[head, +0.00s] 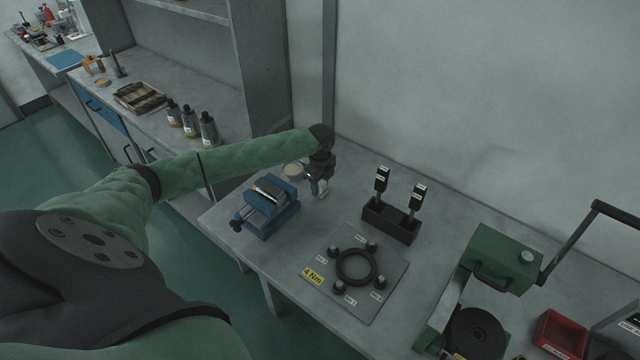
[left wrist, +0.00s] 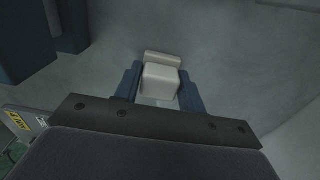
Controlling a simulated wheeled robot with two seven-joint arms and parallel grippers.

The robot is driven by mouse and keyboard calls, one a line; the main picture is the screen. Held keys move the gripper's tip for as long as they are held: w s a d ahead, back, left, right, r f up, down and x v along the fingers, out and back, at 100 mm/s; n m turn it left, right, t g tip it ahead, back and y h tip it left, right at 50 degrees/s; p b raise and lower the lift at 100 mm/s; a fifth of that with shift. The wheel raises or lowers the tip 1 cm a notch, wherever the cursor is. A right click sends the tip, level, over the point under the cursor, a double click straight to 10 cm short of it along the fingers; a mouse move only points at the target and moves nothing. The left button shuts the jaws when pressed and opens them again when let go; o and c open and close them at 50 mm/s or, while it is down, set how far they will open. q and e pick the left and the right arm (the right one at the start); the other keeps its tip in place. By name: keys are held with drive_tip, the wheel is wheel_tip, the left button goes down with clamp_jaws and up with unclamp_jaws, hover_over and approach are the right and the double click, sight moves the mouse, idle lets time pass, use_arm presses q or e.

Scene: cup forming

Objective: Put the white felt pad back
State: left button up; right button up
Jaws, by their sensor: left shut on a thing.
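The white felt pad (left wrist: 160,82) shows in the left wrist view as a small pale block between two dark blue fingers. My left gripper (left wrist: 160,92) is shut on it. A paler beige strip (left wrist: 163,58) shows just beyond the block; I cannot tell if it is part of the pad. In the head view my left gripper (head: 320,184) is over the back of the bench, with the pad (head: 323,193) small at its fingertips. A round beige dish (head: 292,170) lies just left of the gripper, partly hidden. My right gripper is not in view.
A blue vise (head: 268,208) stands left of the gripper. A black holder with two upright tools (head: 390,219) stands to the right. A plate with a black ring (head: 372,290) lies in front. A green press (head: 480,270) stands at the right. Bare bench lies between them.

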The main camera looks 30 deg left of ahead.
use_arm(q)
drive_tip(key=shift+f, duration=0.1)
drive_tip(key=o, duration=1)
drive_tip(key=shift+o, duration=0.2)
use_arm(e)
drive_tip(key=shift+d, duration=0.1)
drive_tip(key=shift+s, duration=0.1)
use_arm(q)
drive_tip(key=shift+w+r, duration=0.1)
drive_tip(key=shift+r, duration=0.35)
wheel_tip(320, 180, up, 2)
drive_tip(key=shift+r+b, duration=0.25)
drive_tip(key=shift+b, duration=0.45)
wheel_tip(320, 180, up, 7)
drive_tip(key=shift+r+b, duration=0.15)
drive_tip(key=shift+b, duration=0.9)
drive_tip(key=shift+r, duration=0.8)
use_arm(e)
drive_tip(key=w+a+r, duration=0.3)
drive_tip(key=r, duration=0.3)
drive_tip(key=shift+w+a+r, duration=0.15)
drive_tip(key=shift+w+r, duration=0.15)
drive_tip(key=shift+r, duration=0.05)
